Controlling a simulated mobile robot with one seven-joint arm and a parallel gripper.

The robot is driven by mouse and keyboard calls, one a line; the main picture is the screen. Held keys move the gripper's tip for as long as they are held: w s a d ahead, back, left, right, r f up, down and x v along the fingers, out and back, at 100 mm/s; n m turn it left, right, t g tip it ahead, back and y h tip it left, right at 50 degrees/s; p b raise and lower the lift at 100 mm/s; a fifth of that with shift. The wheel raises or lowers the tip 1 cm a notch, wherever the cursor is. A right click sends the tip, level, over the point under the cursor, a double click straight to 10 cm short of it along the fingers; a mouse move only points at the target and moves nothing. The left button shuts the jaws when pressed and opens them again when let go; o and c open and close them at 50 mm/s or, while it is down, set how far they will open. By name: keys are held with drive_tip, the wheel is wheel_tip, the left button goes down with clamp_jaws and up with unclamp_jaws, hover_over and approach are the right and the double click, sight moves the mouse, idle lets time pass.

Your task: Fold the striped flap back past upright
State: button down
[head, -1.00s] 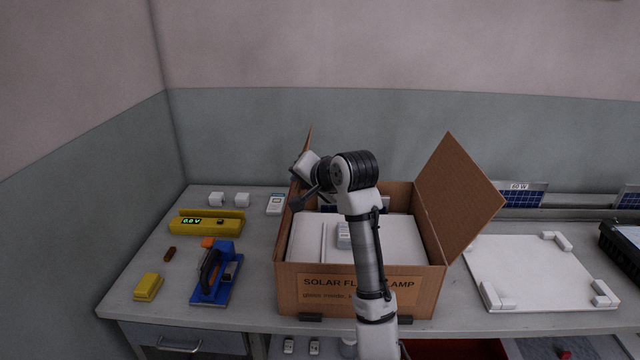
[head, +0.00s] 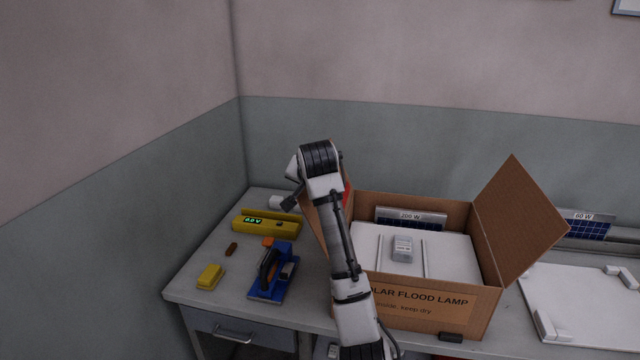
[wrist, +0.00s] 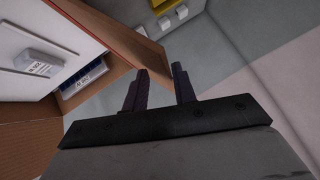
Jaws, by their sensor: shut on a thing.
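The cardboard box (head: 420,310) labelled solar flood lamp stands open on the bench. Its left flap (head: 312,215) is partly hidden behind my arm in the head view, with a bit of red (head: 348,190) showing beside the arm. The flap leans outward to the left, past upright. In the wrist view the flap (wrist: 120,30) runs as a brown board to between the fingertips. My gripper (wrist: 160,80) is shut on its edge. The fingers are hidden in the head view.
The right flap (head: 515,225) stands open, tilted outward. A white lamp panel (head: 450,250) lies in the box. Left of it on the bench are a yellow meter (head: 265,226), a blue tool (head: 272,275) and a yellow block (head: 209,277). A white board (head: 590,300) lies right.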

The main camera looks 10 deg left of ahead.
drive_tip(key=shift+s+a+f, duration=0.1)
drive_tip(key=shift+a+f, duration=0.4)
drive_tip(key=shift+f, duration=0.15)
drive_tip(key=c, duration=1.6)
unclamp_jaws()
drive_tip(key=shift+d+r, duration=0.1)
